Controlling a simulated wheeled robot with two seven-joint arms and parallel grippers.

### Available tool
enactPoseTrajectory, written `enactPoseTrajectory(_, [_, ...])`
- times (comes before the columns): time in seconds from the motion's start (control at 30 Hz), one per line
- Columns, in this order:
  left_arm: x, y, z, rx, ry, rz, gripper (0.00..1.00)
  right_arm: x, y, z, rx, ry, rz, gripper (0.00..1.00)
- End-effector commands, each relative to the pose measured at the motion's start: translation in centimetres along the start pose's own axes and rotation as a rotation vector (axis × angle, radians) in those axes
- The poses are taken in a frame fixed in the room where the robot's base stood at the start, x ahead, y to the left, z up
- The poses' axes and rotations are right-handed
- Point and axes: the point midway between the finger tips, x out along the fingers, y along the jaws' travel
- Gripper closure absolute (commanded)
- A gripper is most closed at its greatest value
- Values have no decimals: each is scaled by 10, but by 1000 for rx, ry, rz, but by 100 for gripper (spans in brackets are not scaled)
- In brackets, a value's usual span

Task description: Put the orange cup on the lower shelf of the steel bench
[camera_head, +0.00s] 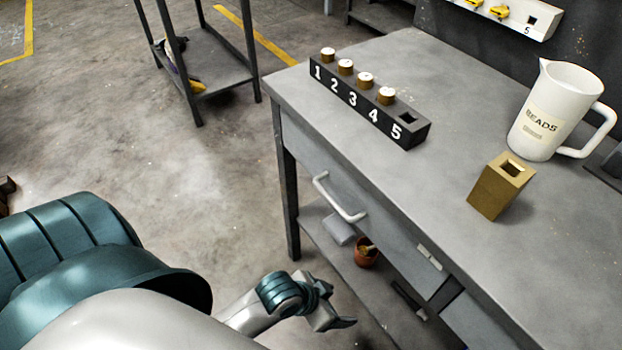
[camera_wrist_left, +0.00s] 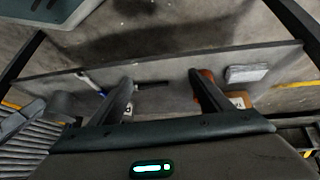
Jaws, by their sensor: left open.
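The orange cup (camera_head: 366,256) stands on the lower shelf (camera_head: 352,291) of the steel bench (camera_head: 440,75), under the drawer, with something thin and yellowish sticking out of its top. In the left wrist view the cup (camera_wrist_left: 208,75) shows only in part, behind the right-hand finger. My left gripper (camera_head: 338,320) is open, with nothing seen between its fingers, in front of the bench and apart from the cup in the head view. In the left wrist view its fingers (camera_wrist_left: 160,82) point toward the lower shelf (camera_wrist_left: 110,72). My right gripper is in neither view.
A grey block (camera_head: 340,229) lies left of the cup and a dark tool (camera_head: 408,298) lies to its right. The drawer handle (camera_head: 340,198) juts out above. On the benchtop are a numbered rack (camera_head: 370,103), a brass block (camera_head: 500,186) and a white jug (camera_head: 555,110).

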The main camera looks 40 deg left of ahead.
Motion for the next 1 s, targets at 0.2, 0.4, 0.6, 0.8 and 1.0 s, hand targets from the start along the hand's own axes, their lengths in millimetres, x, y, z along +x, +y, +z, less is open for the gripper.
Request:
enactPoseTrajectory(0.2, [-41, 5, 41, -128, -33, -92, 28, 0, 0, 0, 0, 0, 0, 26])
enactPoseTrajectory(0.4, [-54, 3, 53, -162, -45, -125, 28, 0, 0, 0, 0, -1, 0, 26])
enactPoseTrajectory(0.6, [-54, 3, 53, -162, -45, -125, 28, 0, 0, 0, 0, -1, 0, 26])
enactPoseTrajectory(0.8, [-54, 3, 52, -161, -45, -124, 28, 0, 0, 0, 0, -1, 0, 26])
enactPoseTrajectory(1.0, [-53, 3, 53, -161, -45, -124, 28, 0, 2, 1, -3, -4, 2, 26])
